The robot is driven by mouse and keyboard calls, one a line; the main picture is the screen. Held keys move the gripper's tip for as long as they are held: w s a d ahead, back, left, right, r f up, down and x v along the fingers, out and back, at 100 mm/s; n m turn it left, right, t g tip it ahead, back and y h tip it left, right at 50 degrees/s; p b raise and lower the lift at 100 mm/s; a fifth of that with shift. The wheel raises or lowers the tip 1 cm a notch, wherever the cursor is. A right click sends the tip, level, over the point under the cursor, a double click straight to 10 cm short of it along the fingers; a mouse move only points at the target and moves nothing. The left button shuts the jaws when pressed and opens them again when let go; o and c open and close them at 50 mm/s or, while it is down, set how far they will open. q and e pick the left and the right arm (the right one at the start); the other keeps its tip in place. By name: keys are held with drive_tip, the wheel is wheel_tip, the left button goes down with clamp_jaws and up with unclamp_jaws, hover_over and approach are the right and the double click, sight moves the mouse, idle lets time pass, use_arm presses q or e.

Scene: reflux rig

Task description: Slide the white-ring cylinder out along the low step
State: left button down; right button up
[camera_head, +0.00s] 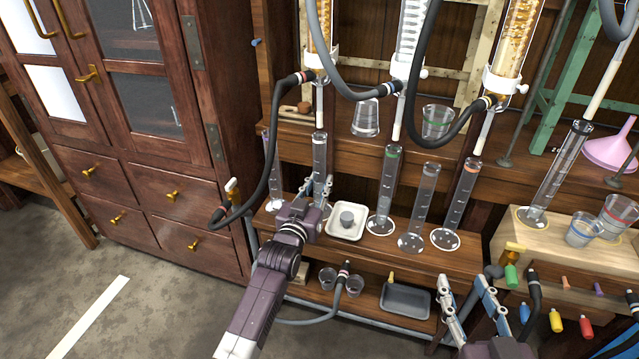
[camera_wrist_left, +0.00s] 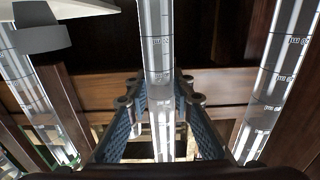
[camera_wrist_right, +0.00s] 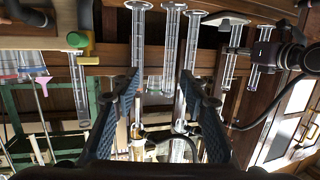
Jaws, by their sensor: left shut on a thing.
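The white-ring cylinder (camera_head: 319,158) is a tall clear measuring cylinder with a pale ring near its top. It stands upright, as far as I can tell, at the left of the low step (camera_head: 285,228), under a hanging glass column. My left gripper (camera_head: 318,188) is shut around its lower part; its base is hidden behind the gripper. In the left wrist view the cylinder (camera_wrist_left: 158,65) runs between the two fingers (camera_wrist_left: 160,108). My right gripper (camera_head: 467,302) is open and empty in front of the step; its spread fingers (camera_wrist_right: 160,98) also show in the right wrist view.
A white tray (camera_head: 331,232) with a grey knob-like piece sits just right of my left gripper. The green-ring cylinder (camera_head: 388,175), a plain one (camera_head: 422,200) and the orange-ring one (camera_head: 464,190) stand further right. Another cylinder (camera_head: 271,170) is close on the left. Hoses (camera_head: 270,165) hang nearby.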

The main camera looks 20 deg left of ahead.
use_arm(q)
drive_tip(key=shift+r, duration=0.2)
drive_tip(key=shift+r+p, duration=0.15)
drive_tip(key=shift+p, duration=0.3)
use_arm(e)
drive_tip(key=shift+s+d+f+g+h, duration=0.2)
drive_tip(key=shift+s+f+g, duration=0.2)
drive_tip(key=shift+f, duration=0.5)
drive_tip(key=shift+s+d+f+g+h, duration=0.15)
drive_tip(key=shift+s+f+g, duration=0.25)
drive_tip(key=shift+f, duration=0.45)
drive_tip(key=shift+s+d+f+g+h, duration=0.1)
drive_tip(key=shift+s+d+f+g, duration=0.3)
drive_tip(key=shift+f, duration=0.5)
drive_tip(key=shift+w+a, duration=0.1)
drive_tip(key=shift+a, duration=0.05)
